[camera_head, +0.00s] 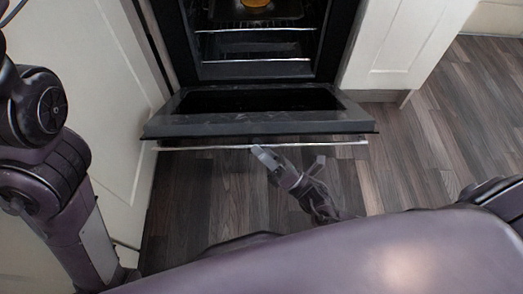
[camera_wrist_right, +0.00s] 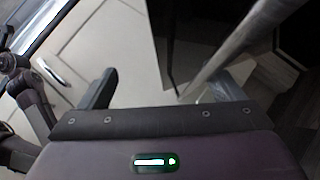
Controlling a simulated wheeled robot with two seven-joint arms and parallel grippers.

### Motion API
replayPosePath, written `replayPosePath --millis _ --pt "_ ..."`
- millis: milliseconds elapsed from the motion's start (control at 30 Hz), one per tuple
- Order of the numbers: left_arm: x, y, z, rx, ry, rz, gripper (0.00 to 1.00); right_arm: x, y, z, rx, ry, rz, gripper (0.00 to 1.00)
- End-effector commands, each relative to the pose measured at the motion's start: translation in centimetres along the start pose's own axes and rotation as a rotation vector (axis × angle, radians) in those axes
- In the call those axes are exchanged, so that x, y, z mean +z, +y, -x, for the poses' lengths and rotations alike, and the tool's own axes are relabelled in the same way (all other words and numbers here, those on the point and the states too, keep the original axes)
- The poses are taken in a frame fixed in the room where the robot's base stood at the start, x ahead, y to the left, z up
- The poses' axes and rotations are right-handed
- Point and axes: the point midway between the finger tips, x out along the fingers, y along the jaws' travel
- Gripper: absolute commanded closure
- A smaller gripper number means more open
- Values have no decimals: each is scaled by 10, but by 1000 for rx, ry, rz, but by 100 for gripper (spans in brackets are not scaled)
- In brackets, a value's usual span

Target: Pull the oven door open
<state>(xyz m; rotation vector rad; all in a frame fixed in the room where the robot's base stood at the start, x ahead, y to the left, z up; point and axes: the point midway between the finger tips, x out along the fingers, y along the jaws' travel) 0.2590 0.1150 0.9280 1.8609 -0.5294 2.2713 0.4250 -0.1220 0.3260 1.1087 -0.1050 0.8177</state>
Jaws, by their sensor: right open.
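The oven door (camera_head: 253,124) is swung down and stands well open, with the dark oven interior showing behind it. Its long silver handle (camera_head: 190,148) runs along the door's front edge, and the handle bar (camera_wrist_right: 240,38) crosses the right wrist view diagonally. My right gripper (camera_head: 290,160) is at the handle, right of its middle, with its jaws apart. In the right wrist view the bar's lower end shows between the two open fingers (camera_wrist_right: 165,90); I cannot tell whether they touch it. My left arm shows at the left, but its gripper is out of view.
Inside the oven are wire racks (camera_head: 255,58) and a dark tray (camera_head: 278,12) with a round golden item on it. White cabinets flank the oven, at left (camera_head: 75,90) and right (camera_head: 405,45). Bare wood floor (camera_head: 440,140) lies to the right.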

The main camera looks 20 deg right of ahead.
Motion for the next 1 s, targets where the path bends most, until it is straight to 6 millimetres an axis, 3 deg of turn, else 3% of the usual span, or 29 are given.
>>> replayPosePath --millis 33,200,467,1000 --pt "1 0 -2 1 -4 4 64 0 11 -4 21 0 -7 29" --pt "2 2 0 2 -5 8 64 0 11 -4 21 -1 -7 24" --pt "2 2 1 3 -5 7 64 0 8 -2 11 0 -5 28" --pt "0 3 8 3 -5 7 64 -1 4 37 6 1 -4 26"
